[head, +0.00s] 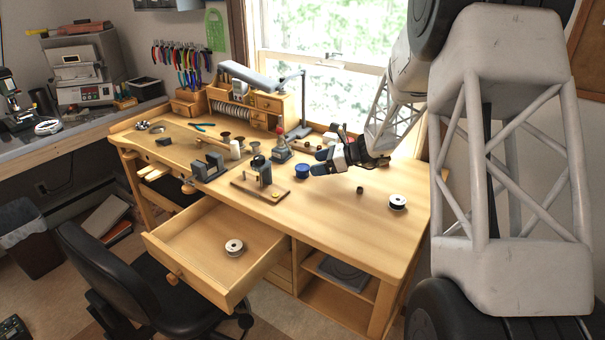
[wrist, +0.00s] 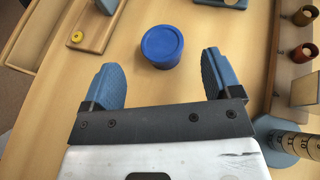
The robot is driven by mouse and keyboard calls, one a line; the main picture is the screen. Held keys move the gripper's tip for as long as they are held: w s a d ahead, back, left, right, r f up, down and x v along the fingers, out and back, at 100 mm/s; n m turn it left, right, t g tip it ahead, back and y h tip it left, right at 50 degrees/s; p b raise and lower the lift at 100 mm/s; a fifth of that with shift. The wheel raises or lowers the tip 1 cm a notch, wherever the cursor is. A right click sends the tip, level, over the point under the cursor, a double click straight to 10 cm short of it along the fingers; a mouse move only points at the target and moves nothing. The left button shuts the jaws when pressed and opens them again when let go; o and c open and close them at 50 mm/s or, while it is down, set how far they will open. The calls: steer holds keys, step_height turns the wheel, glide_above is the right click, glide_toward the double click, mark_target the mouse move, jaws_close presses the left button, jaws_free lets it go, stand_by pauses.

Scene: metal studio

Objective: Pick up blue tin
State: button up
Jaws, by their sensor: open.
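The blue tin (head: 302,172) is a short round container standing on the wooden workbench, right of the middle in the head view. In the wrist view the blue tin (wrist: 162,46) lies ahead of my fingers, roughly centred between their lines. My gripper (head: 318,162) is beside the tin on its right in the head view. In the wrist view my gripper (wrist: 163,80) is open, with its two blue fingers apart and nothing between them. The tin is just beyond the fingertips, and I see no contact.
A wooden base with a small press (head: 262,180) stands left of the tin. A grey-based stand (head: 281,150) is close behind it. A white spool (head: 397,201) and a small dark piece (head: 360,190) lie to the right. The open drawer (head: 205,262) holds another spool. The front bench top is clear.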

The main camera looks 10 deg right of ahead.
mark_target(302, 167)
steer(key=shift+w+a+f, duration=0.25)
steer(key=shift+a+f, duration=0.05)
steer(key=shift+a, duration=0.25)
steer(key=shift+a, duration=0.15)
steer(key=shift+x, duration=2.5)
steer(key=shift+w, duration=0.15)
steer(key=c, duration=1)
